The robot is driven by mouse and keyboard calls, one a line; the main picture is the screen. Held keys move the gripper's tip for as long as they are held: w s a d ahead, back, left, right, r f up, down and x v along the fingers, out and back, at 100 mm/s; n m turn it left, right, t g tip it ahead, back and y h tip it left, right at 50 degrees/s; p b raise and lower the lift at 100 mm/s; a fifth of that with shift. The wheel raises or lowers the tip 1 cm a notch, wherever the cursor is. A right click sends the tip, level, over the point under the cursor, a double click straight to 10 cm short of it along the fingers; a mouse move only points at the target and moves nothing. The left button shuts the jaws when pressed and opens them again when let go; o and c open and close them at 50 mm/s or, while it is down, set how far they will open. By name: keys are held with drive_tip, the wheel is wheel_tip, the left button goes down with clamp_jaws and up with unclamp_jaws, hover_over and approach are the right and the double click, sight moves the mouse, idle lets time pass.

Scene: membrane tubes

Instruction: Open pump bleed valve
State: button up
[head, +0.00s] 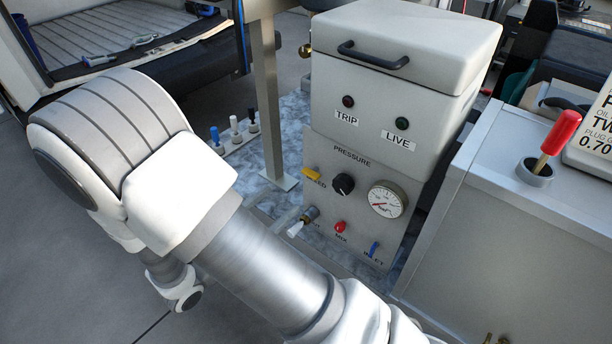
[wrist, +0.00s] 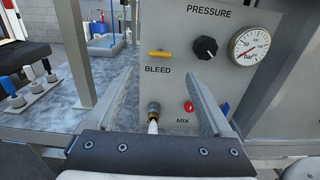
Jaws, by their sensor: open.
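The pump bleed valve has a yellow lever (wrist: 160,54) above the BLEED label on the grey pump panel (wrist: 179,78). The lever lies about level. It also shows in the head view as a yellow lever (head: 311,174), with its label partly covered by it. My gripper (wrist: 163,82) is open and empty in the wrist view, with its two fingers reaching towards the panel, one on each side of the label. The lever is beyond the fingertips, apart from them. In the head view my arm fills the lower left and my gripper is out of sight.
A black pressure knob (wrist: 205,48) and a gauge (wrist: 249,46) sit right of the lever. A brass fitting with a white end (wrist: 153,115), a red MIX lever (wrist: 189,106) and a blue INLET lever (head: 373,249) are lower. A metal post (head: 267,100) stands left of the panel.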

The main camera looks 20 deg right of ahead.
sight(308, 176)
drive_tip(key=x, duration=1)
drive_tip(key=shift+d, duration=0.1)
clamp_jaws()
